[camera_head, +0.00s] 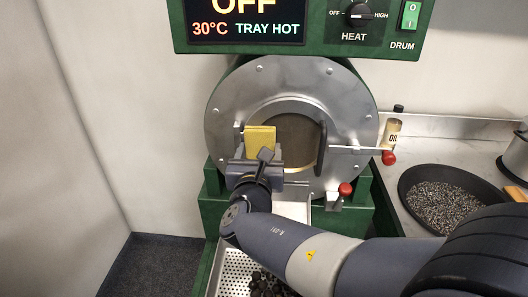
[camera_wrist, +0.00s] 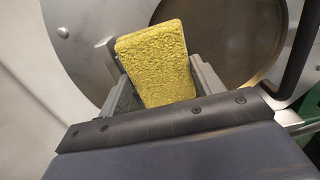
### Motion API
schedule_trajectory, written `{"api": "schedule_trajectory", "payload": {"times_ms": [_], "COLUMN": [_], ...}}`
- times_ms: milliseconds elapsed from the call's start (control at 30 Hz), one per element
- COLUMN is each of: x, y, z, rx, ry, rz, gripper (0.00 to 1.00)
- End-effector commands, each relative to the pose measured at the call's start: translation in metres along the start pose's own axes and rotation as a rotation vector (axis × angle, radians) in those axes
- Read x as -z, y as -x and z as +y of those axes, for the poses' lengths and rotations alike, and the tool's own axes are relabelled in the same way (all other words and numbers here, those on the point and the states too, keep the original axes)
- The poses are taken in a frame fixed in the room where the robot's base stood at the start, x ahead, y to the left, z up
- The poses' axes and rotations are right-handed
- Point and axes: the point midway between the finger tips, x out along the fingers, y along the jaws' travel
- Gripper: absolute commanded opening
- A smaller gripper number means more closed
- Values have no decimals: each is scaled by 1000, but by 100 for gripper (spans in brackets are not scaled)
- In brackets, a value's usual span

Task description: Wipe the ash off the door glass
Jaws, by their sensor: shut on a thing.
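The round door glass (camera_head: 297,140) sits in the middle of the roaster's grey metal front plate (camera_head: 230,105). It looks dull brown; ash cannot be told clearly from the glass. My gripper (camera_head: 258,152) is shut on a yellow sponge (camera_head: 260,137) and holds it in front of the left part of the glass. In the wrist view the sponge (camera_wrist: 158,62) stands up between the fingers of my gripper (camera_wrist: 155,85), with part of the glass (camera_wrist: 235,40) behind it on the right. I cannot tell whether the sponge touches the glass.
A dark door handle (camera_head: 321,148) stands to the right of the glass. Red-knobbed levers (camera_head: 388,157) (camera_head: 345,189) stick out at the right and below. A perforated tray (camera_head: 232,275) with dark chestnuts lies below. A pan (camera_head: 410,178) and an oil bottle (camera_head: 392,130) stand on the right counter.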

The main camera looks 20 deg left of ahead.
Motion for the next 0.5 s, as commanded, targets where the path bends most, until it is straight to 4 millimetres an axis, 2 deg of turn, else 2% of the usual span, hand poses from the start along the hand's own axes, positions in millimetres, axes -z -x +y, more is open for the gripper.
{"api": "schedule_trajectory", "payload": {"times_ms": [167, 500], "x": [-1, 0], "y": [3, 37], "z": [2, 1], "rx": [-6, -6], "ry": [0, 0], "rz": [-2, -1], "gripper": [45, 45]}}
